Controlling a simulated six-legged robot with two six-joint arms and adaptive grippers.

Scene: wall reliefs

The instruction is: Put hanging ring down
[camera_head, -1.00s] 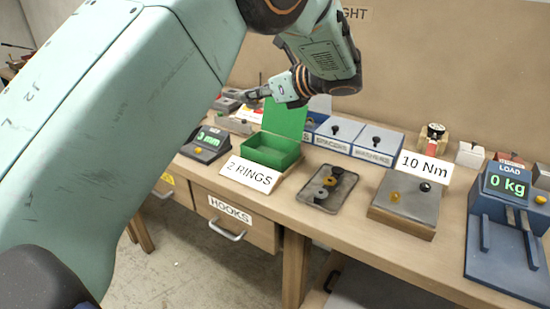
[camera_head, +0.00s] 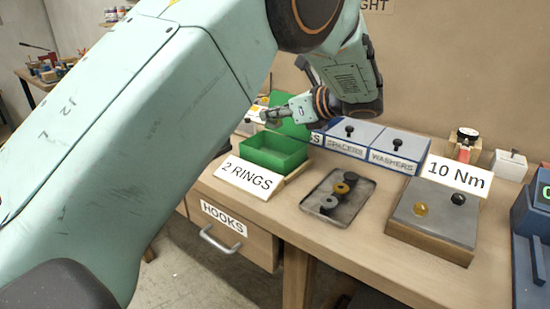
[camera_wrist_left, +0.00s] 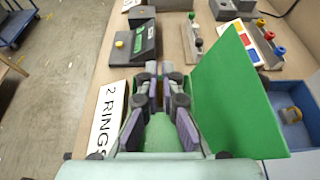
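A green box (camera_head: 262,158) with its lid (camera_head: 295,124) raised stands behind the "2 RINGS" sign (camera_head: 247,177); no ring can be made out inside it. My left gripper (camera_head: 268,115) is above the box, beside the raised lid. In the left wrist view its fingers (camera_wrist_left: 160,75) point away over the box, tips close together; the lid (camera_wrist_left: 235,90) stands to their right. I cannot make out a ring between the fingers. A dark tray (camera_head: 357,207) holds a black ring (camera_head: 351,177), a gold ring (camera_head: 342,188) and a grey ring (camera_head: 329,203). My right gripper is out of view.
Blue bins for spacers (camera_head: 345,138) and washers (camera_head: 394,155) stand along the back. A grey block with knobs (camera_head: 440,214) and a "10 Nm" sign (camera_head: 458,173) is at the right. The hooks drawer (camera_head: 232,235) is below the bench edge. My left arm hides much of the left side.

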